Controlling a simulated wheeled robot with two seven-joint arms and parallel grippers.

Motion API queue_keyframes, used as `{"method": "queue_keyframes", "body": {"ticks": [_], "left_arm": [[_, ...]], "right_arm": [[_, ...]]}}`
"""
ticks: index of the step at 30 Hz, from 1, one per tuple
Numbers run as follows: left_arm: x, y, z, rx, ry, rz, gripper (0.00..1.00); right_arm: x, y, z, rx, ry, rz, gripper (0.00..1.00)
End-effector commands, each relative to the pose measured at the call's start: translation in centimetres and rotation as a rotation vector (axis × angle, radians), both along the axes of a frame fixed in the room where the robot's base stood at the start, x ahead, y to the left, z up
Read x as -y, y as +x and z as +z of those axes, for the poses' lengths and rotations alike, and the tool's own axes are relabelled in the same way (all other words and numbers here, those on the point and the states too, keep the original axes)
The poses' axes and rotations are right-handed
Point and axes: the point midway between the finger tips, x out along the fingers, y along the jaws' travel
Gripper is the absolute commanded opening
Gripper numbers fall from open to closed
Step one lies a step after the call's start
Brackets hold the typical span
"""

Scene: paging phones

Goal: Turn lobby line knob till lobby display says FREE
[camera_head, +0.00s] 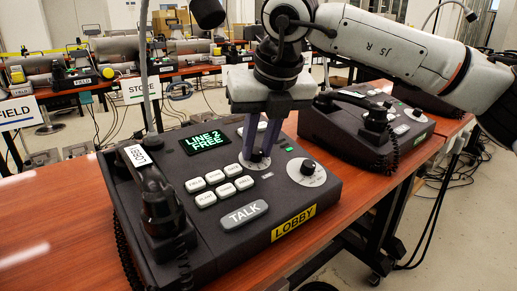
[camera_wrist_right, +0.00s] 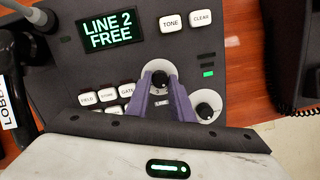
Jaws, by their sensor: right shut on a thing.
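The lobby phone (camera_head: 225,258) is a dark console with a yellow LOBBY label on the red-brown table. Its display (camera_head: 205,140) reads LINE 2 FREE in green, and it reads the same in the right wrist view (camera_wrist_right: 110,31). My right gripper (camera_head: 259,150) points down with its purple fingers on either side of the line knob (camera_wrist_right: 160,78), shut on it. The fingers hide much of the knob in the head view. A second knob (camera_head: 307,169) on a pale round dial sits to its right, untouched. My left gripper is not in view.
The handset (camera_head: 158,200) lies on the phone's left side. White buttons (camera_head: 205,198) and a grey TALK button (camera_head: 244,214) lie close to the gripper. Another phone (camera_head: 350,135) stands behind to the right. Benches with FIELD and STORE signs (camera_head: 139,89) are farther back.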

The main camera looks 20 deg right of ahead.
Motion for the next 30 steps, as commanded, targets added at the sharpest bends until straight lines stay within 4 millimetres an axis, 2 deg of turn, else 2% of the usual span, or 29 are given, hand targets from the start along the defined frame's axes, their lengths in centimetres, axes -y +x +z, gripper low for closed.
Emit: {"method": "queue_keyframes", "body": {"ticks": [9, 22, 23, 25, 30], "left_arm": [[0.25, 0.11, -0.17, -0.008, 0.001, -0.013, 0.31], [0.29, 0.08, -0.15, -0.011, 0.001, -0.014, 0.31], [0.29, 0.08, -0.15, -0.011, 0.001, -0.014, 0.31], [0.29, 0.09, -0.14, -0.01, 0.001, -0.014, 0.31], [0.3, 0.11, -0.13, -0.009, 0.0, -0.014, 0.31]], "right_arm": [[0.04, 0.12, 0.12, -0.003, 0.021, -0.086, 0.0], [0.05, 0.15, 0.19, -0.002, 0.023, -0.093, 0.0], [0.06, 0.15, 0.2, -0.002, 0.023, -0.093, 0.26], [0.05, 0.13, 0.17, -0.003, 0.023, -0.093, 0.38], [0.02, 0.09, 0.11, -0.005, 0.023, -0.091, 0.4]]}}
